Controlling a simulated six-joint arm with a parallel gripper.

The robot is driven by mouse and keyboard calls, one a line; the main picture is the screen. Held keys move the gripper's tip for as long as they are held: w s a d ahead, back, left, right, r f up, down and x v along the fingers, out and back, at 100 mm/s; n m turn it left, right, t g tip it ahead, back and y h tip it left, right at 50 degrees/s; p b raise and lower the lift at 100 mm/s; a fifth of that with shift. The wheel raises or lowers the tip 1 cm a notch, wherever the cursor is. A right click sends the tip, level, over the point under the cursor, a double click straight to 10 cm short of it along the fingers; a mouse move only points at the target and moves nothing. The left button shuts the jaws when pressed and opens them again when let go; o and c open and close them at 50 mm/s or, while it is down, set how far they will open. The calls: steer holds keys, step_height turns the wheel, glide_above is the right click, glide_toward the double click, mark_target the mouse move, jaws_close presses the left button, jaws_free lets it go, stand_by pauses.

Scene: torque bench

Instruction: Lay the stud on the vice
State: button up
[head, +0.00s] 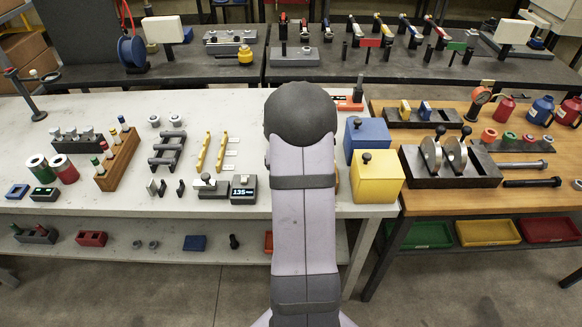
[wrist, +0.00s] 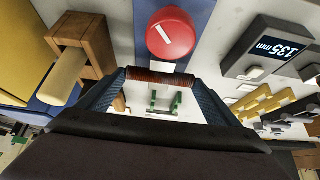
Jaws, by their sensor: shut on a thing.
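My gripper (wrist: 157,84) is shut on a short, reddish-brown ribbed rod, which looks like the stud (wrist: 154,77). The stud lies crosswise between the two blue-black fingertips in the wrist view. Beyond the fingers, a small green-and-grey bracket-like thing (wrist: 165,104) shows on the white bench top; I cannot tell whether it is the vice. A round red cap with a white bar (wrist: 172,34) is just past the fingertips, over a blue-grey surface. In the head view my arm hides the gripper, the stud and the bench behind it.
A yellow box (head: 376,182) and a blue box (head: 367,138) stand right of my arm. A 135 mm display unit (head: 244,190) stands left of it and shows in the wrist view (wrist: 270,48). A wooden block (wrist: 93,42) with a pale peg is at the wrist view's upper left.

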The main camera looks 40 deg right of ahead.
steer(key=o, duration=1.2)
steer(key=shift+r, duration=0.1)
steer(key=p+v, duration=0.2)
steer(key=v, duration=0.5)
